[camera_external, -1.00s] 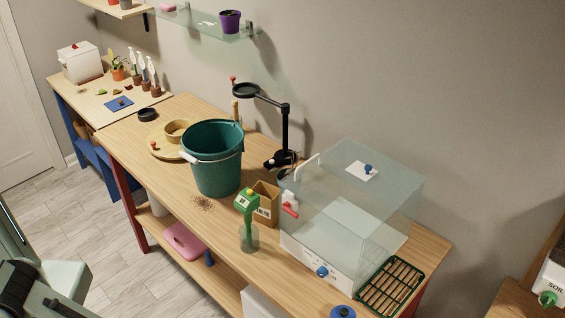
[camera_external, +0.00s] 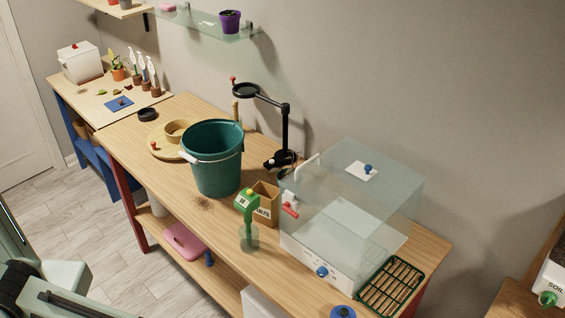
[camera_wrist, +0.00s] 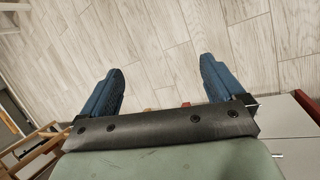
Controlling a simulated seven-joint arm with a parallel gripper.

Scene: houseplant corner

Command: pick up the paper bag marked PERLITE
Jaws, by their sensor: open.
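A brown paper bag (camera_external: 266,203) stands on the wooden bench in the external view, between the green spray bottle and the clear box. Dark lettering shows on its front, too small and partly hidden to read for sure. My gripper (camera_wrist: 160,80) shows in the wrist view with its two blue fingers wide apart and nothing between them. It is over the pale plank floor, away from the bag. The bag is not in the wrist view. In the external view only part of my arm shows at the lower left; my fingers are out of frame.
On the bench (camera_external: 228,262), a green bucket (camera_external: 212,165) stands behind left of the bag, a green spray bottle (camera_external: 247,212) in front left, and a clear box (camera_external: 345,225) at right. A black stand (camera_external: 286,135) rises behind. A green-rimmed rack (camera_external: 391,287) lies at the right end.

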